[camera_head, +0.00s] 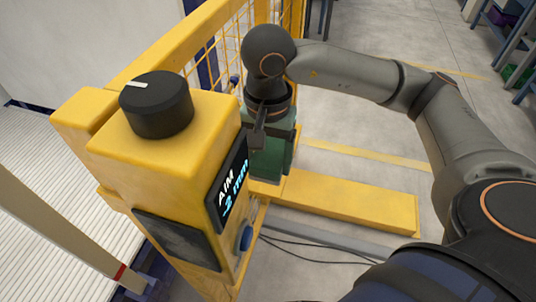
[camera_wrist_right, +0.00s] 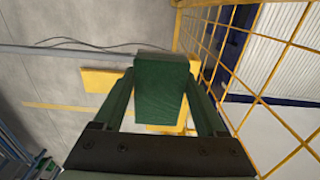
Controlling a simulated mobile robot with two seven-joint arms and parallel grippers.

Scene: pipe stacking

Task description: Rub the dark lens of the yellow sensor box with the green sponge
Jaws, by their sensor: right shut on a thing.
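The yellow sensor box (camera_head: 165,160) stands at the left centre of the head view. Its dark lens (camera_head: 176,241) is a grey-black rectangle low on the face toward me, with a dull, smudged surface. My right gripper (camera_head: 268,138) points down to the right of the box, beyond its display side. It is shut on the green sponge (camera_head: 268,164), which hangs below the fingers. The box's edge partly hides the gripper and sponge, and I cannot tell if they touch it. The right wrist view shows the sponge (camera_wrist_right: 160,92) between both fingers. My left gripper is not in view.
The box carries a black knob (camera_head: 156,103), a lit display (camera_head: 230,185) and a blue button (camera_head: 246,238). A yellow mesh fence (camera_head: 215,50) stands behind it. A yellow beam (camera_head: 350,203) and cables (camera_head: 315,255) lie on the floor. Shelves (camera_head: 510,40) stand far right.

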